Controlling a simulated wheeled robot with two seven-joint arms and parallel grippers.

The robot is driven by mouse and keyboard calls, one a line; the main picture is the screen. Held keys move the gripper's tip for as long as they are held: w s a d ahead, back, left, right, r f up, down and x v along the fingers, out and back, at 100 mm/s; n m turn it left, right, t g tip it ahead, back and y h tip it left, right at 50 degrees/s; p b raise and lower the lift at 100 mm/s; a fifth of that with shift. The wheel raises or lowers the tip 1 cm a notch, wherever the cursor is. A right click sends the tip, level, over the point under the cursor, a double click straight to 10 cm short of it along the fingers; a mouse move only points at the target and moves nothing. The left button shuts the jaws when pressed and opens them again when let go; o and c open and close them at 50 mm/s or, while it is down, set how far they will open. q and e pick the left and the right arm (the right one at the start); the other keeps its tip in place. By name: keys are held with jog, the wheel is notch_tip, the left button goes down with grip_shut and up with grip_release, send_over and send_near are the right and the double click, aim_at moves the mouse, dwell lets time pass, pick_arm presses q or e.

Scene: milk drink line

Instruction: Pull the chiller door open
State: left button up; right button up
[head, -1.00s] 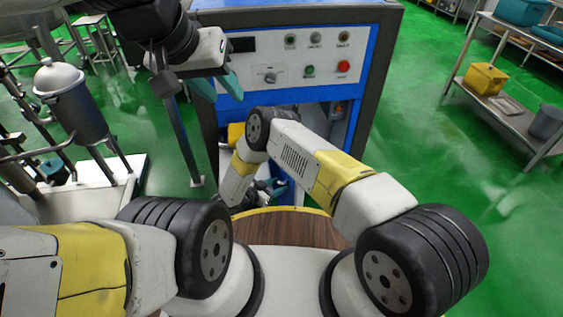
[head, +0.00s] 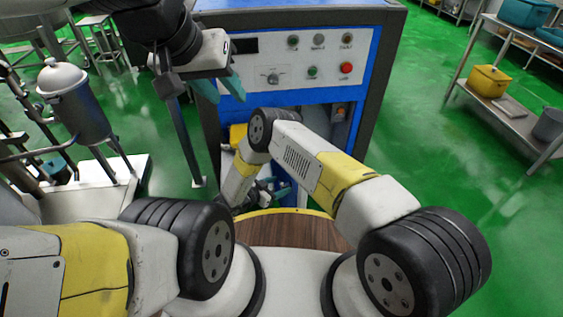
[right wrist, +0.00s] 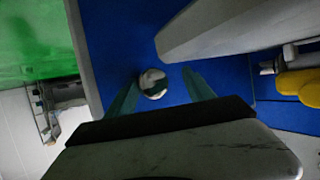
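The blue cabinet with a white control panel (head: 290,58), which appears to be the chiller, stands ahead in the head view. Its lower front is partly hidden behind my right arm, and I cannot tell how its door stands. My right gripper (head: 272,192) is low in front of it, mostly hidden in the head view. In the right wrist view its two teal fingers (right wrist: 162,92) are apart over a blue surface (right wrist: 130,40). My left gripper (head: 218,88) is open and empty before the panel's left side.
A tank with a white lid (head: 75,100) stands on the left. A metal rack (head: 515,105) with a yellow bin (head: 488,82) stands on the right. The green floor between cabinet and rack is clear. A yellow thing (right wrist: 300,85) shows at the right wrist view's right edge.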

jog(key=v, duration=0.7)
jog(key=shift+s+a+r, duration=0.15)
jog(key=shift+s+r, duration=0.05)
jog(key=shift+s, duration=0.05)
